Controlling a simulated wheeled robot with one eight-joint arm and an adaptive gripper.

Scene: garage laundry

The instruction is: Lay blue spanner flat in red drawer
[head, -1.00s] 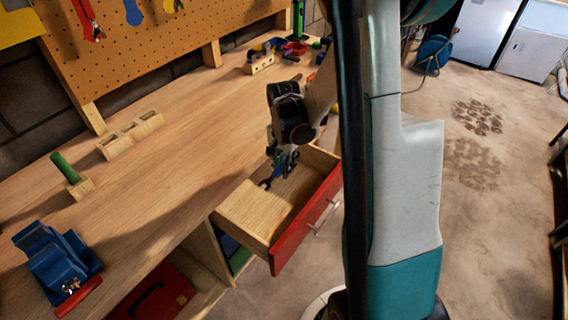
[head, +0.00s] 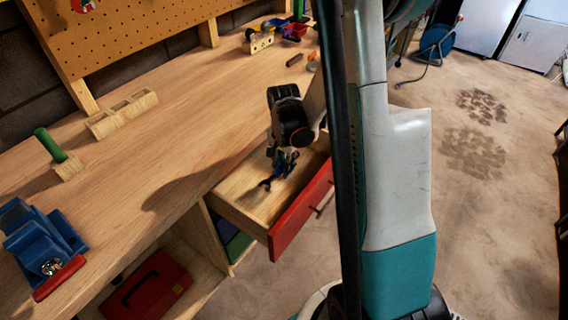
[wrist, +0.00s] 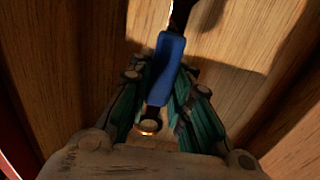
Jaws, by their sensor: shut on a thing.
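The red drawer (head: 297,212) is pulled out from the bench, with a red front and a bare wooden inside. My gripper (head: 281,167) points down into it. The blue spanner (wrist: 167,62) is held between my teal fingers (wrist: 163,95) in the wrist view. Its blue handle lies lengthwise between the fingers, and a dark end reaches past the top edge of that view. In the head view the spanner's dark end (head: 266,184) shows just left of my fingers, low over the drawer floor. I cannot tell whether it touches the floor.
The wooden bench top (head: 165,165) runs along the left. A blue vise (head: 42,240), a green-handled tool (head: 51,145) and a wooden block rack (head: 122,114) stand on it. A red toolbox (head: 148,285) sits on the shelf below. The drawer's left part is free.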

